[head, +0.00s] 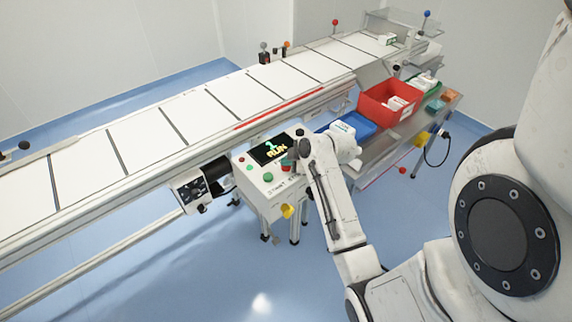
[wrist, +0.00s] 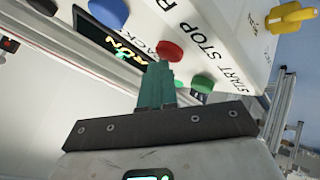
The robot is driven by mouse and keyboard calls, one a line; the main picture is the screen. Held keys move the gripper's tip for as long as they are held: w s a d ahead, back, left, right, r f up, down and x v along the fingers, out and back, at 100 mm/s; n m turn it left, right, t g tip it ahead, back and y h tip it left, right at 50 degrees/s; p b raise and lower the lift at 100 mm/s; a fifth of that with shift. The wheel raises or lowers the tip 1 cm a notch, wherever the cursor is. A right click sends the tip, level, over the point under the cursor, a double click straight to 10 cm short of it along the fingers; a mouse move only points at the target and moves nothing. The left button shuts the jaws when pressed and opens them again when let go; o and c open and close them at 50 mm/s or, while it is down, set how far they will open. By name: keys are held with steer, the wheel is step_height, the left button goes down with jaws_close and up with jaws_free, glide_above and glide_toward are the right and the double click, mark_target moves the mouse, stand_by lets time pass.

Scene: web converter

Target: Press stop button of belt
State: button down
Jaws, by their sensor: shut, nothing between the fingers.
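The red stop button (wrist: 170,51) is on the white control panel (wrist: 230,28), beside the printed word STOP in the wrist view. A green button (wrist: 202,84) by START and a blue button (wrist: 187,3) flank it. My gripper (wrist: 158,70) is shut and empty, with its teal fingertips overlapping the red button's lower edge in the picture. I cannot tell whether they touch it. In the head view my gripper (head: 289,159) is over the control panel (head: 256,189), and I cannot make out the stop button there. The screen (head: 268,151) reads RUN.
The white belt (head: 140,138) runs behind the panel. A yellow knob (wrist: 291,17) sticks out from the panel's side. A blue bin (head: 357,126) and a red bin (head: 374,108) stand on a shelf to the right. Blue floor (head: 215,262) is clear in front.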

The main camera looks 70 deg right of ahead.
mark_target(288, 168)
steer(key=shift+r, duration=0.1)
steer(key=shift+r+p, duration=0.85)
steer(key=shift+r, duration=0.05)
steer(key=shift+r, duration=0.1)
step_height(288, 168, up, 5)
steer(key=p, duration=0.4)
stand_by(0.7)
